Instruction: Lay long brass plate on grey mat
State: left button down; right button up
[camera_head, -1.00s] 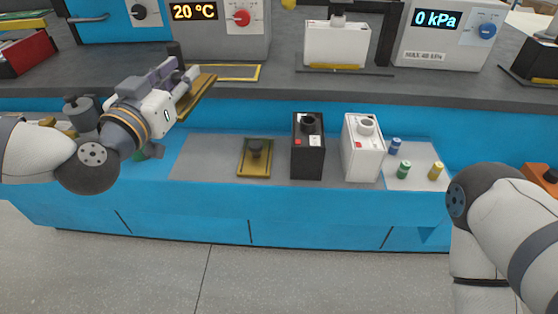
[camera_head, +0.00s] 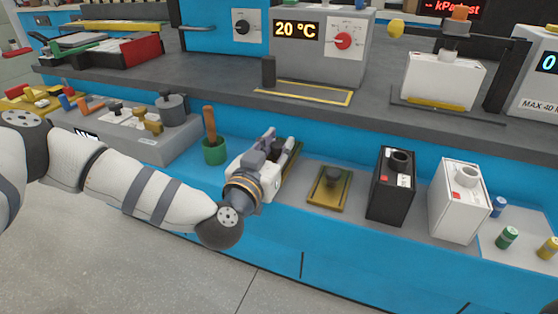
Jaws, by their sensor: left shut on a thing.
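My left gripper (camera_head: 282,152) is shut on the long brass plate (camera_head: 292,158), a thin strip with a brass edge. The gripper body and fingers hide much of the plate. It is held over the left part of the grey mat (camera_head: 292,200), on the low blue ledge; whether it touches the mat I cannot tell. A shorter brass plate with a black knob (camera_head: 331,188) lies on the mat, right of the gripper. My right gripper is out of view.
A black box (camera_head: 391,188) and a white box (camera_head: 458,202) stand to the right. A green cup (camera_head: 214,150) with a brown handle stands left of the gripper. A grey block with weights (camera_head: 135,132) is farther left. The dark upper shelf (camera_head: 215,82) runs behind.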

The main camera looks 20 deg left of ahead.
aim_at(276, 159)
pick_arm(q)
jog(key=shift+f, duration=1.4)
jog(key=shift+f, duration=0.2)
jog(key=c, duration=1.3)
grip_release()
jog(key=shift+r, duration=0.1)
